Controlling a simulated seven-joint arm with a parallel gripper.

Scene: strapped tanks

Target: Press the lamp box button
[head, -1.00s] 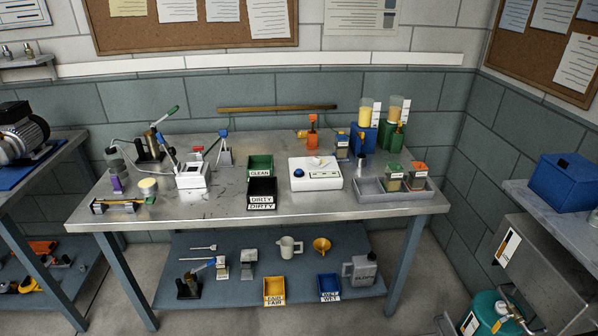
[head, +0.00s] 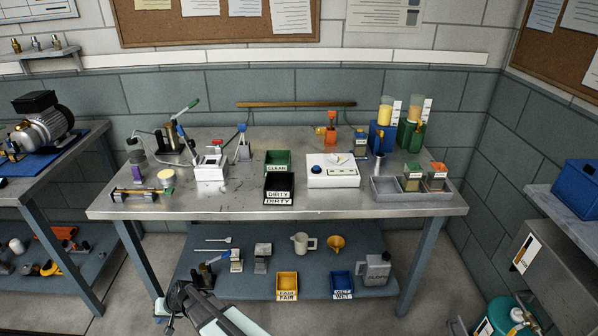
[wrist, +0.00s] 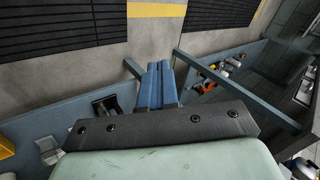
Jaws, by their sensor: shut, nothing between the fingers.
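The lamp box, which I take to be the white box (head: 344,177) with a round blue button (head: 316,170) on its left side, sits on the metal workbench in the head view. Small markings and a thin pale piece show on its top, too small to read. My gripper (head: 172,303) is low at the bottom of the head view, in front of the bench's lower shelf and far from the box. In the wrist view its two blue fingers (wrist: 161,84) are together with nothing between them. The box is not in the wrist view.
Green and black bins (head: 278,186) stand left of the box. A grey divided tray (head: 388,196) and blue and green dispensers stand right. The workbench (head: 330,207) has a clear front strip. The blue-grey lower shelf (head: 220,285) holds cups and bins.

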